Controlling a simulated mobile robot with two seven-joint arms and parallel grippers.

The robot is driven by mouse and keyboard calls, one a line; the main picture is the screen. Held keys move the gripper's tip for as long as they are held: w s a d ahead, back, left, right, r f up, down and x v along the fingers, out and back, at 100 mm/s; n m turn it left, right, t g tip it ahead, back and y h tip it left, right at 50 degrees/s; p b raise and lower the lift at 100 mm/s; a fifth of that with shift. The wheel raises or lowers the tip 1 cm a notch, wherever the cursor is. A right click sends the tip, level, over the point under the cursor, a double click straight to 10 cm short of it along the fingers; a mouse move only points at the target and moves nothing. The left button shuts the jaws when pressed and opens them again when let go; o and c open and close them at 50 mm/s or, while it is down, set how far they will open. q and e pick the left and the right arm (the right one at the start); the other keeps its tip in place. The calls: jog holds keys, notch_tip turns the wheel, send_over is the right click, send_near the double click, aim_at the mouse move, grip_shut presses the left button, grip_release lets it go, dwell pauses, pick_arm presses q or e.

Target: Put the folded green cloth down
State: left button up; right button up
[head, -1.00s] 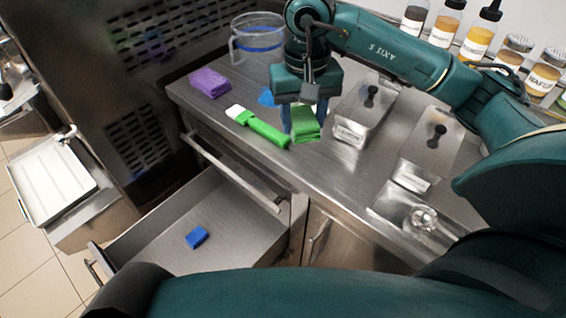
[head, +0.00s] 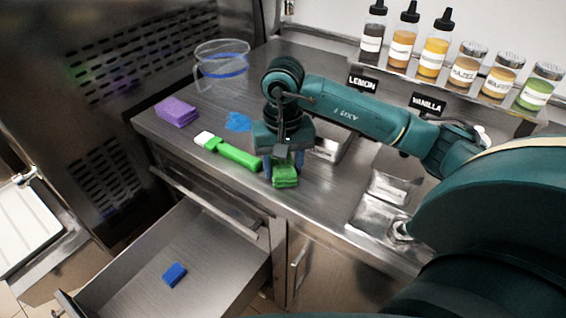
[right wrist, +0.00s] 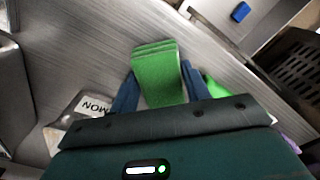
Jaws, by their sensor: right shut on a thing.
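The folded green cloth (head: 286,178) is between the fingers of my right gripper (head: 282,168), near the front edge of the steel counter. In the right wrist view the layered cloth (right wrist: 158,75) sits between the two blue fingers of the gripper (right wrist: 157,88), which is shut on it. I cannot tell whether its underside touches the counter. A green spatula (head: 236,154) with a white tip lies just left of the cloth. My left gripper is not in view.
A blue spill (head: 238,121), a purple cloth (head: 176,112) and a clear pitcher (head: 221,70) are on the left of the counter (head: 325,200). Below, an open drawer (head: 130,285) holds a blue block (head: 175,274). Metal containers (head: 393,185) stand to the right.

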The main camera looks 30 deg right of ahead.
aim_at(283, 166)
jog(key=shift+f, duration=0.1)
jog(key=shift+f+b, duration=0.2)
jog(key=shift+b, duration=0.15)
jog(key=o, duration=1)
jog(key=shift+r, duration=0.1)
jog(key=shift+r+p, duration=0.2)
jog(key=shift+p, duration=0.15)
notch_tip(283, 166, up, 12)
